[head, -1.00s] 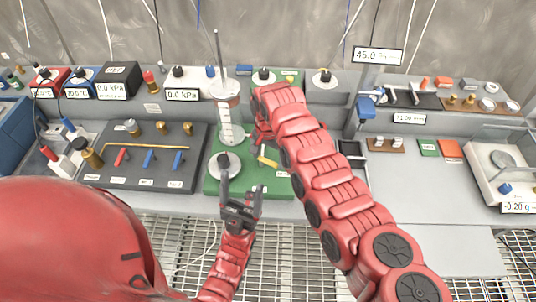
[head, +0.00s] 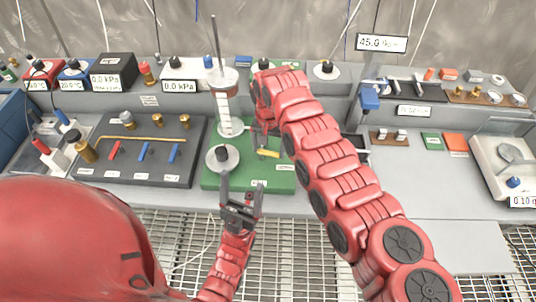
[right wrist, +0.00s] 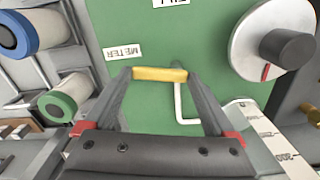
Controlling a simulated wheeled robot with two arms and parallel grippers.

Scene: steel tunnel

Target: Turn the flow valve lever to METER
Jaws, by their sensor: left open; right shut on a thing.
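The yellow flow valve lever (head: 268,153) is on the green board (head: 225,182), right of the graduated column (head: 224,112). In the right wrist view the lever (right wrist: 160,74) lies nearly level between my right gripper's (right wrist: 158,76) fingertips, which are shut on it. The METER label (right wrist: 123,52) is just above the lever's left end. Part of the FILL label (right wrist: 171,3) shows at the top edge. In the head view my right gripper is partly hidden by its own arm. My left gripper (head: 241,187) is open and empty over the board's front edge.
A round grey disc with a dark knob (head: 222,158) is left of the lever, close to my left gripper. A dark panel of small valves (head: 140,165) stands left of the board. A scale (head: 505,150) is far right.

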